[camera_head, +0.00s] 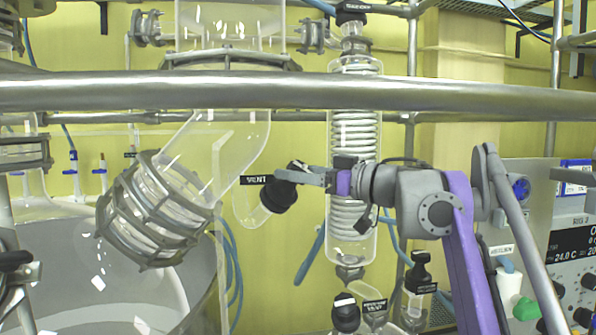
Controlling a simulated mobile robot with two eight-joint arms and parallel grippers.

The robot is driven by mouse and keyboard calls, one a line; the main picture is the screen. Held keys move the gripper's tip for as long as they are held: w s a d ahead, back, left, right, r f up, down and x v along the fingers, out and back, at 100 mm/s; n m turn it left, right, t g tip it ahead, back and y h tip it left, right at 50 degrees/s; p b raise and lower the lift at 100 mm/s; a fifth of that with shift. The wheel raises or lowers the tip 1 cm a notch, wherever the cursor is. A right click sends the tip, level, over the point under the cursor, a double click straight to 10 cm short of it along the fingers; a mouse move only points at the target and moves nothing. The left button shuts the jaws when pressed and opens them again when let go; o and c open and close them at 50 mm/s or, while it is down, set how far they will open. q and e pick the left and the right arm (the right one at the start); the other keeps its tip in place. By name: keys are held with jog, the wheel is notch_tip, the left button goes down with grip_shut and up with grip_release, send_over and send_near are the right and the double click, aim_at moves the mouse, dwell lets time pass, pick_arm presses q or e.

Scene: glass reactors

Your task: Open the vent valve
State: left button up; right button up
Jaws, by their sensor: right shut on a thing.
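The vent valve's black knob (279,196) sits on a short clear glass side arm, left of the glass coil condenser. A black label reading "VENT" (257,180) shows at its left. My right gripper (302,174) comes in from the right and is shut on the black knob near its top. The fingertips partly overlap the knob, so its exact turn cannot be told.
A thick metal rail (300,94) crosses in front, above my right gripper. The coil condenser (352,135) stands behind my right gripper. A flanged glass elbow (158,208) is at left.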

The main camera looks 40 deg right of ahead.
jog(key=o, duration=1.4)
pick_arm(q)
jog(key=shift+s+f+b, duration=0.35)
jog(key=shift+f, duration=0.2)
jog(key=shift+s+f+b, duration=0.3)
jog(key=shift+f+b, duration=0.05)
jog(key=shift+f, duration=0.2)
pick_arm(e)
jog(key=v, duration=1)
jog(key=shift+s+d+f, duration=0.1)
jog(key=shift+s, duration=0.3)
pick_arm(q)
jog(key=shift+s, duration=0.1)
